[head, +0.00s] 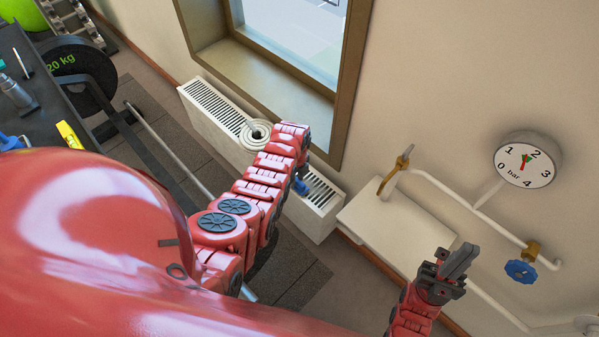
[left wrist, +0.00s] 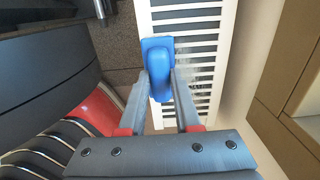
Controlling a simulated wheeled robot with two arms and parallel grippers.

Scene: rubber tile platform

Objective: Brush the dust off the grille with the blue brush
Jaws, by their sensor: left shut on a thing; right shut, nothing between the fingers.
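The blue brush (left wrist: 157,68) is held between the two grey fingers of my left gripper (left wrist: 161,88), over the slatted top of the white radiator. In the head view, a small part of the brush (head: 300,186) shows beside my red left arm, which hides most of that gripper. The grille (left wrist: 187,20) has dark slots; it also shows in the head view (head: 322,192). A greyish, dusty patch (left wrist: 190,72) lies on the slats right of the brush. Whether the bristles touch the slats is hidden. My right gripper (head: 457,263) is shut and empty, away from the grille.
A round ribbed object (head: 257,131) sits on the radiator. The window frame (head: 265,72) rises behind it. To the right are a white panel (head: 395,232), a pipe with a blue valve wheel (head: 521,271) and a pressure gauge (head: 527,160). A weight plate (head: 80,75) stands left.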

